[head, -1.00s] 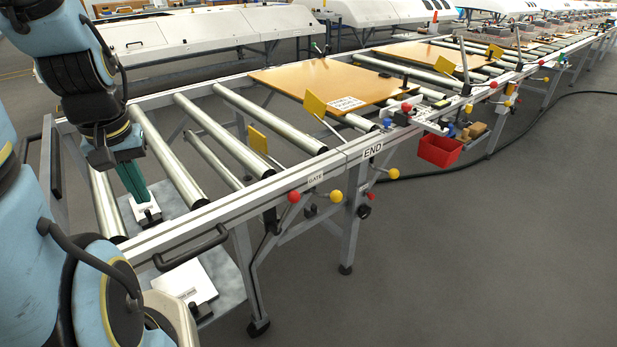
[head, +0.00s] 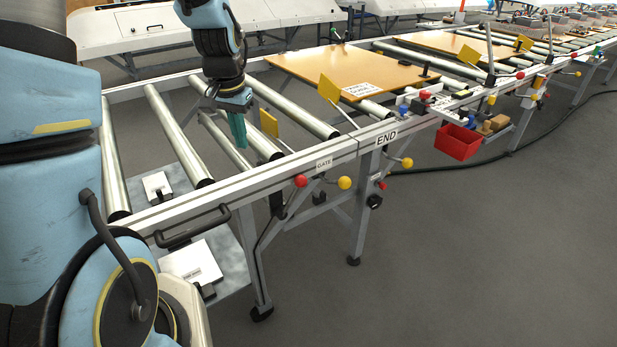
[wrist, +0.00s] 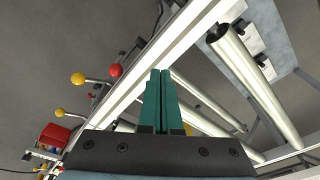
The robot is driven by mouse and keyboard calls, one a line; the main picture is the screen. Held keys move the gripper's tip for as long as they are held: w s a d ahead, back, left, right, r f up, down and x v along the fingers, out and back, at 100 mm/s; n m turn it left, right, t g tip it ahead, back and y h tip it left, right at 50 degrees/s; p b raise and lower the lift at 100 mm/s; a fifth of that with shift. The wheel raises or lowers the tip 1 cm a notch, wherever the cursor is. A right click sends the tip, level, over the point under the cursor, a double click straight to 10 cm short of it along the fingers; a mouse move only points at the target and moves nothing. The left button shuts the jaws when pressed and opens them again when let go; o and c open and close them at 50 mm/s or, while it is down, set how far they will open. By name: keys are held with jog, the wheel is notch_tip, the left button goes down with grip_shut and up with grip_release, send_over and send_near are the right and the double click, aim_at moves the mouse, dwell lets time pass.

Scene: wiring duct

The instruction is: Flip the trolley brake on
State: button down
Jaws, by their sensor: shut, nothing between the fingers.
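The trolley is the near roller frame (head: 230,188) with a black push handle (head: 192,230) on its front. A white plate (head: 191,261) with small, unreadable print lies low beside a black part (head: 207,291); a second white plate (head: 156,186) shows between the rollers. Which part is the brake I cannot tell. A red-knobbed lever (head: 300,181) and a yellow-knobbed lever (head: 344,183) sit by the GATE label (head: 324,164). My gripper (head: 238,141) has green fingers, closed together and empty, above the rollers; the wrist view shows them side by side (wrist: 160,75).
The END label (head: 386,138) marks the adjoining conveyor, which carries an orange board (head: 335,66). Yellow flags (head: 328,88) stand up near the rail. A red bin (head: 458,142) hangs farther right. The floor (head: 450,260) in front is clear, except for a black cable.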

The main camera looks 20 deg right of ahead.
aim_at(308, 171)
jog(key=d+f+m, duration=0.2)
jog(key=d+f, duration=0.1)
jog(key=d, duration=0.5)
jog(key=d+f+m+b, duration=0.1)
jog(key=d+f+m, duration=0.1)
jog(key=d, duration=0.6)
jog(key=shift+f+m+h, duration=0.3)
jog(key=shift+f+m, duration=0.1)
jog(key=shift+m, duration=0.1)
jog(key=shift+w+f, duration=0.1)
jog(key=shift+f, duration=0.05)
jog(key=f, duration=0.3)
jog(key=d+f, duration=0.1)
jog(key=f, duration=0.2)
jog(key=w+f+p, duration=0.1)
jog(key=f, duration=0.2)
jog(key=shift+d+f, duration=0.15)
jog(key=shift+f, duration=0.2)
